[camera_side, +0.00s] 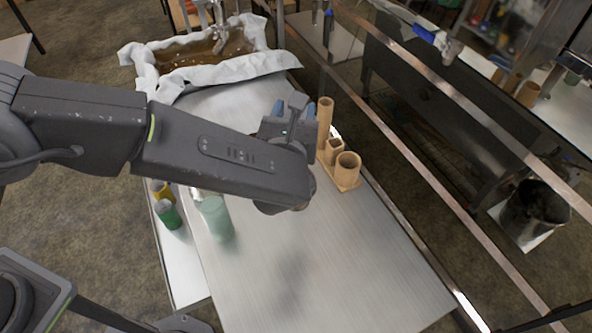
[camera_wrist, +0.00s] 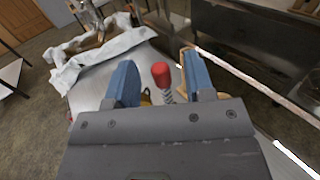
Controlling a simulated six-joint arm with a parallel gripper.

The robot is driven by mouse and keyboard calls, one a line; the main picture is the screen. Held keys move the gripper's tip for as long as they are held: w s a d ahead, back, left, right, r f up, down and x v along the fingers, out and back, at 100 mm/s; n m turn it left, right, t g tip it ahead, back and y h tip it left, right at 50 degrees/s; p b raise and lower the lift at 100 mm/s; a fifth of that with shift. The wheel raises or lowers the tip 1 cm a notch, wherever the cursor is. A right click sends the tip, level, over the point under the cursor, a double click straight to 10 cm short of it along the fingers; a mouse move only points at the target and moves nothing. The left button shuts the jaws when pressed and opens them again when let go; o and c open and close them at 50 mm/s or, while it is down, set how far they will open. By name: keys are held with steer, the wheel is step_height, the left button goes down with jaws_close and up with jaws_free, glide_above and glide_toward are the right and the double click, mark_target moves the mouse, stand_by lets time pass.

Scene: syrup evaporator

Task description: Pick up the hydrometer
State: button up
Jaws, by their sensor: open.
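In the wrist view, a red-topped object (camera_wrist: 161,75) with a pale, coil-like lower part stands between my blue fingers; it may be the hydrometer, but I cannot be sure. No hydrometer can be made out in the side view, where my arm covers part of the bench. My gripper (camera_side: 294,110) is open, beside the tall tube of a tan holder. Its two fingers also show in the wrist view (camera_wrist: 158,70), apart, with the red top in the gap. I cannot tell whether either finger touches it.
The tan holder (camera_side: 347,184) with upright tubes stands right of my gripper on the metal bench (camera_side: 330,285). A pale green cup (camera_side: 217,220) is in front of my arm; dark green (camera_side: 168,215) and yellow (camera_side: 158,187) cups stand left. A cloth-lined pan (camera_side: 245,66) is behind. The front bench is clear.

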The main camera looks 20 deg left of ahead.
steer(key=shift+w+a, duration=0.15)
steer(key=shift+w, duration=0.6)
steer(key=shift+w+a, duration=0.1)
steer(key=shift+w, duration=0.6)
steer(key=shift+r, duration=0.1)
steer(key=shift+c, duration=0.2)
steer(key=c, duration=0.8)
steer(key=shift+r, duration=0.1)
step_height(320, 180, up, 18)
